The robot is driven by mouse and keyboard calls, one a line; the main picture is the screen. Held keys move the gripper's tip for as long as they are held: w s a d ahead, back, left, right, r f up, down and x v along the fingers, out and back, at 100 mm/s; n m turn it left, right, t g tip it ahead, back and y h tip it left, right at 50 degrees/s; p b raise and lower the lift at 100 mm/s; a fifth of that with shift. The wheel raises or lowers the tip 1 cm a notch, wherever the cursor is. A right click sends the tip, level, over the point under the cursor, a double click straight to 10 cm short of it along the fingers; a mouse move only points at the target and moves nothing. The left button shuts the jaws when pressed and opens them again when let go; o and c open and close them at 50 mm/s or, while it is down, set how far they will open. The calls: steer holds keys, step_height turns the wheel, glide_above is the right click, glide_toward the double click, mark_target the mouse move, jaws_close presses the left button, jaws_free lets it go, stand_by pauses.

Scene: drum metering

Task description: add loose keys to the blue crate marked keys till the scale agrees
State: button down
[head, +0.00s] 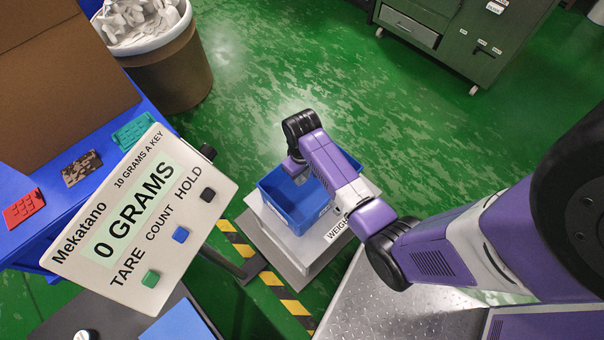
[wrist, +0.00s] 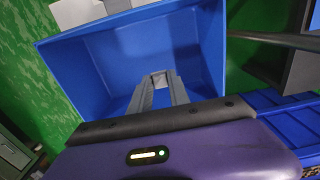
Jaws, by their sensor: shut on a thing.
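The blue crate (head: 277,206) stands on the scale's pale weighing plate (head: 265,226). A white label shows in part on its side, too small to read. My gripper (head: 300,178) is over the crate. In the wrist view the blue crate (wrist: 100,62) looks empty where I see its floor and walls. My gripper's fingers (wrist: 160,82) point into it, shut on a small light-grey piece (wrist: 159,78), which looks like a key. The scale display (head: 139,205) reads 0 GRAMS and carries the words "10 GRAMS A KEY". My arm hides part of the crate.
A blue table (head: 20,240) at the left holds red (head: 23,208), dark mottled (head: 82,168) and teal (head: 133,130) keypads and a cardboard box (head: 60,80). A bin of crumpled paper (head: 172,72) stands behind. A green cabinet (head: 455,40) is at the back right. Open green floor lies between.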

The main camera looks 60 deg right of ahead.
steer(key=b, duration=0.6)
glide_above(302, 198)
steer(key=shift+f, duration=5)
steer(key=shift+f+b, duration=1.8)
steer(key=shift+f, duration=0.7)
steer(key=c, duration=1.1)
jaws_free()
steer(key=shift+c, duration=0.2)
step_height(302, 198, up, 8)
steer(key=p, duration=0.1)
steer(key=shift+p, duration=0.4)
